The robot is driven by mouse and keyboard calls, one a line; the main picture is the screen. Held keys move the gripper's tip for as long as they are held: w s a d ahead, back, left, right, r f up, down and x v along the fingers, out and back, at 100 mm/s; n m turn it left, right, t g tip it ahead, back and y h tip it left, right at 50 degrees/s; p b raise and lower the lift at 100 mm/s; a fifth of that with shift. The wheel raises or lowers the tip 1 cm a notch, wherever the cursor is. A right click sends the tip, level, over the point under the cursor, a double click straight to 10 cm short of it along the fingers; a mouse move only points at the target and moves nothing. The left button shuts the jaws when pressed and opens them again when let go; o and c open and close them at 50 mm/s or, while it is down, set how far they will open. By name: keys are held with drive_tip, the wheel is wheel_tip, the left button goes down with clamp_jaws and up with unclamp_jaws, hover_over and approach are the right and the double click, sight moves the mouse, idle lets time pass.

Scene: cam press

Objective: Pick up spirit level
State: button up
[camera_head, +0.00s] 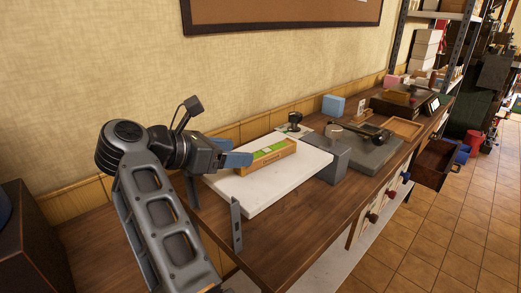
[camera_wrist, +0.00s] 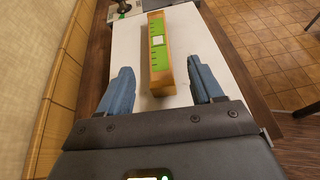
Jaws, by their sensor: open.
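The spirit level (camera_head: 266,157) is an orange-brown bar with green panels on top, lying on a white slab (camera_head: 262,192) on the wooden bench. My gripper (camera_head: 236,160) is open and empty, at the left end of the level in the head view. In the wrist view my gripper (camera_wrist: 158,82) has a finger on each side of the level, with a gap on both sides. Whether the fingertips are at the level's height is unclear.
A grey block (camera_head: 333,163) stands right of the slab, beside a grey plate (camera_head: 372,155) with tools. A black-knobbed item (camera_head: 295,120) stands behind the level. A blue box (camera_head: 333,105) is farther back. An open drawer (camera_head: 436,162) juts out at right. The slab's front is clear.

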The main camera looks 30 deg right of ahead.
sight(262, 152)
drive_tip(key=shift+p+x, duration=0.45)
drive_tip(key=shift+x, duration=1.1)
drive_tip(key=shift+p+x, duration=0.8)
drive_tip(key=shift+x, duration=1.6)
drive_tip(key=shift+w, duration=0.15)
drive_tip(key=shift+c, duration=0.2)
drive_tip(key=c, duration=1.1)
